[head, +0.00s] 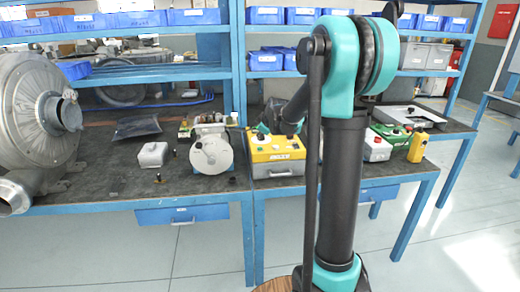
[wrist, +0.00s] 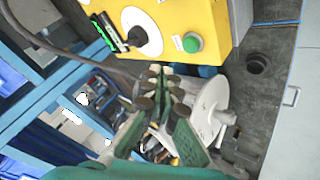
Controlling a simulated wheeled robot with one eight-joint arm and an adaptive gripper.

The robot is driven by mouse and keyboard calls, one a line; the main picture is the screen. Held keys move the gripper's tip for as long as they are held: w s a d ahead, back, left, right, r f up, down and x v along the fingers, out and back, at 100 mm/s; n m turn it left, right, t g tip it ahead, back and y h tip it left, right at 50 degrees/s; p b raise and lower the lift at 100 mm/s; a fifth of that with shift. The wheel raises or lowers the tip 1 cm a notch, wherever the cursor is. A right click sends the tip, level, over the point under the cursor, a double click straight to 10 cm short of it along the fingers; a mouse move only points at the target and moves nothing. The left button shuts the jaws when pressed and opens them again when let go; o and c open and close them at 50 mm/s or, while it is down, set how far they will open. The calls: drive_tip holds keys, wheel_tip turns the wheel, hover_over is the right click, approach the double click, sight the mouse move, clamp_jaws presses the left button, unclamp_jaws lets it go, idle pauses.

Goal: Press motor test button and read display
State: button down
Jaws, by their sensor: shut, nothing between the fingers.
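The yellow-topped control box (head: 278,149) stands on the bench, right of the grey motor (head: 211,155). In the wrist view the yellow box (wrist: 186,15) fills the top. A green button (wrist: 192,43) with a small white label sits near its lower corner. A black knob (wrist: 138,36) on a white dial is left of it. A dark display (wrist: 109,32) with green marks is further left, its reading too small to make out. My gripper (wrist: 164,84) is shut and empty, its fingertips below the button in the picture and apart from it. In the head view my arm partly covers the box.
A large grey blower (head: 36,112) stands at the bench's left end. A grey box (head: 152,154) is left of the motor. Right of my arm are a red-buttoned box (head: 377,149) and a yellow handheld unit (head: 418,147). Blue bins (head: 265,61) fill the shelves behind.

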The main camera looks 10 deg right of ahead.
drive_tip(key=shift+r, duration=0.95)
drive_tip(key=s+d+f+m+g, duration=0.1)
drive_tip(key=s+f+m, duration=0.2)
drive_tip(key=s, duration=1)
drive_tip(key=s+d+f+m+g+h, duration=0.1)
drive_tip(key=s+f+m, duration=0.3)
drive_tip(key=s+f, duration=0.4)
drive_tip(key=s+d+f+m+g+h, duration=0.1)
drive_tip(key=s+f+m, duration=0.3)
drive_tip(key=s, duration=1.6)
wheel_tip(320, 180, down, 2)
drive_tip(key=shift+d+g, duration=0.5)
drive_tip(key=shift+g, duration=0.4)
drive_tip(key=c, duration=2.2)
unclamp_jaws()
drive_tip(key=shift+w, duration=0.1)
